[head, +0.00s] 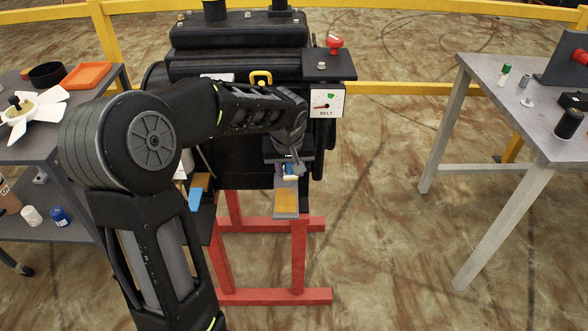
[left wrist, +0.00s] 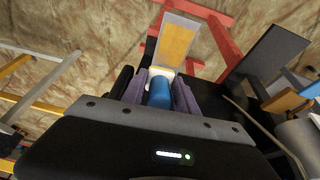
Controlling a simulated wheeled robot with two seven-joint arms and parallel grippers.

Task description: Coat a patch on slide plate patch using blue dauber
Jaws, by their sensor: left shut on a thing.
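The slide plate (head: 286,212) is a grey strip in front of the black machine, with an orange-yellow patch (head: 287,200) on it. In the left wrist view the patch (left wrist: 175,42) lies just beyond the gripper. My left gripper (head: 288,170) is at the machine-side end of the plate. It is shut on the blue dauber (left wrist: 160,92), whose white end (left wrist: 157,72) points toward the plate. I cannot tell whether the white end touches the plate. The dauber is mostly hidden by the gripper in the head view. My right gripper is not in view.
The black machine (head: 240,65) on red legs (head: 298,255) has a BELT gauge (head: 326,103). A blue-and-orange tool (head: 196,198) is left of the plate. A left cart holds a white bottle (head: 31,216) and a blue bottle (head: 60,217). A grey table (head: 500,110) stands right, with clear floor between.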

